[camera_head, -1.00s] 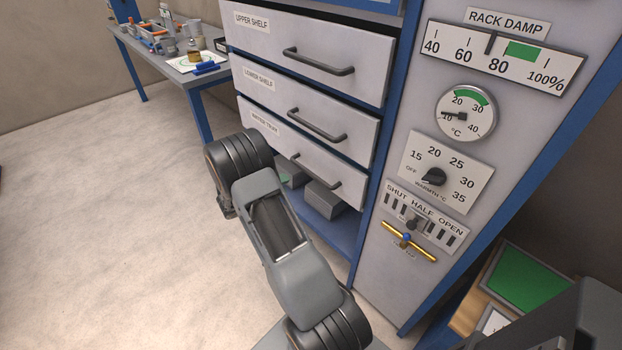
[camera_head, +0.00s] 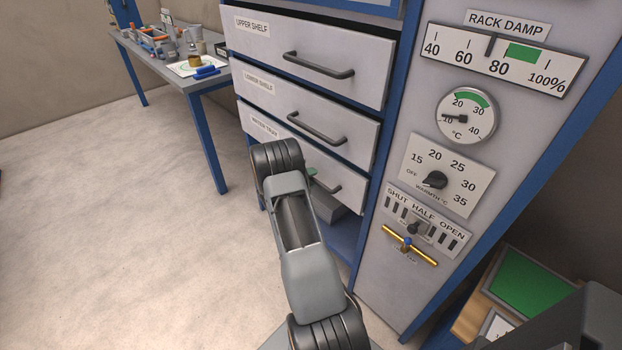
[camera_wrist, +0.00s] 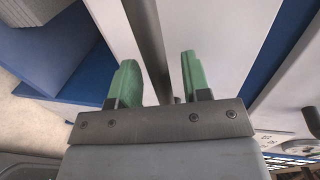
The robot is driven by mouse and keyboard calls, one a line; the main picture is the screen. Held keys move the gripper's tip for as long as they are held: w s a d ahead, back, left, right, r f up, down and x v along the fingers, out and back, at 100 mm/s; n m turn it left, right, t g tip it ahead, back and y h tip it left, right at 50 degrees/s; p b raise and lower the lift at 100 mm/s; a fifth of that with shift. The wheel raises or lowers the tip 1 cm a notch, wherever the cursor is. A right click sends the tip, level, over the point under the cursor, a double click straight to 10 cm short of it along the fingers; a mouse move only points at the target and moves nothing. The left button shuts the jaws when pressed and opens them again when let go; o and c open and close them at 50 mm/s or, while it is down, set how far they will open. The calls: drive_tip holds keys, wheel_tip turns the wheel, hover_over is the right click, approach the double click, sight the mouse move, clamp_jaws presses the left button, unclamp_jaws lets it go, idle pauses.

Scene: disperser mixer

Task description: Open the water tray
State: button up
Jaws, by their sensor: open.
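The water tray (camera_head: 345,183) is the lowest of three grey drawers in the blue cabinet and looks shut. My arm covers part of its front in the head view. Its dark bar handle (camera_head: 326,187) shows partly past my arm. In the wrist view the handle (camera_wrist: 148,40) runs between the two green fingertips of my gripper (camera_wrist: 156,78). The fingers are open, one on each side of the bar, with a gap visible on both sides.
The lower shelf drawer (camera_head: 300,112) and upper shelf drawer (camera_head: 300,48) sit above, both with bar handles. A control panel (camera_head: 440,150) with dials and a brass valve stands to the right. A side table (camera_head: 180,75) with several items is behind left. The floor at left is clear.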

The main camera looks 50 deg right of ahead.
drive_tip(key=shift+d, duration=0.25)
drive_tip(key=shift+c, duration=0.2)
clamp_jaws()
idle(0.3)
